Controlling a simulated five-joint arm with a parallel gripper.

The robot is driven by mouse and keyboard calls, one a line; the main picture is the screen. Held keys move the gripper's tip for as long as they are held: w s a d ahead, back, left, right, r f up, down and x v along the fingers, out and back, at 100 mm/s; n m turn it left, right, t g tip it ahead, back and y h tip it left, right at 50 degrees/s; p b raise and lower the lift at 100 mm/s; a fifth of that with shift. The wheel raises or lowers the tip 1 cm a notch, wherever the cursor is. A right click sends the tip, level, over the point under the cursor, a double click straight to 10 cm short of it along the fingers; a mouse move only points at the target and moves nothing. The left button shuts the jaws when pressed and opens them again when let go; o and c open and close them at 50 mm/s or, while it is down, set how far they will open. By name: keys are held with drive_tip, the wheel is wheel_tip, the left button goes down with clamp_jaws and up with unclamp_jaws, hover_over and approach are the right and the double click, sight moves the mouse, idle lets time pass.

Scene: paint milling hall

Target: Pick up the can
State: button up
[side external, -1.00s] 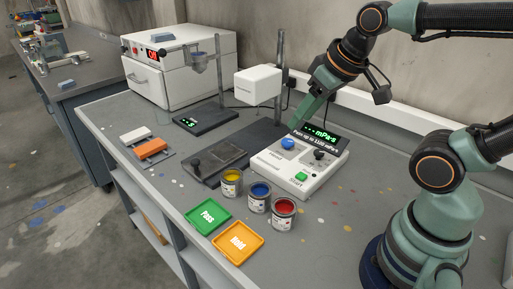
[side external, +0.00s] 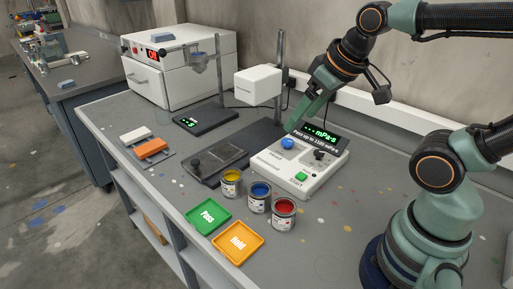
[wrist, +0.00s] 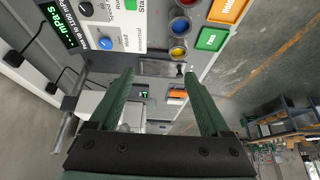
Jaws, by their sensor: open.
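Three open paint cans stand in a row on the bench: a yellow can (side external: 231,183), a blue can (side external: 259,197) and a red can (side external: 283,214). In the wrist view the yellow can (wrist: 178,52) and the blue can (wrist: 180,26) show near the top, and the red can (wrist: 187,2) is cut by the edge. My gripper (side external: 295,127) is above the back of the control box, up and behind the cans. In the wrist view my gripper (wrist: 162,88) has its two green fingers apart with nothing held between them.
The control box (side external: 322,176) has a blue knob, a green button and a display. A green Pass tray (side external: 191,217) and an orange Hold tray (side external: 222,251) lie in front of the cans. A stand with a white head (side external: 257,86) rises behind.

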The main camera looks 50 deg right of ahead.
wheel_tip(320, 180, down, 6)
drive_tip(key=a+n+g, duration=0.3)
drive_tip(key=n, duration=0.6)
drive_tip(key=n+g, duration=0.3)
drive_tip(key=n, duration=0.7)
hover_over(284, 210)
drive_tip(key=s+a, duration=0.2)
drive_tip(key=a, duration=0.1)
wheel_tip(284, 210, down, 6)
drive_tip(key=f, duration=0.6)
drive_tip(key=shift+w+d+f, duration=0.25)
drive_tip(key=shift+f, duration=0.05)
drive_tip(key=shift+w+d+f, duration=0.1)
drive_tip(key=shift+d+f, duration=0.1)
drive_tip(key=shift+f, duration=1.15)
drive_tip(key=shift+w+d+f, duration=0.1)
drive_tip(key=shift+d+f, duration=0.1)
drive_tip(key=shift+f, duration=1.15)
drive_tip(key=c, duration=1.2)
drive_tip(key=shift+r, duration=0.2)
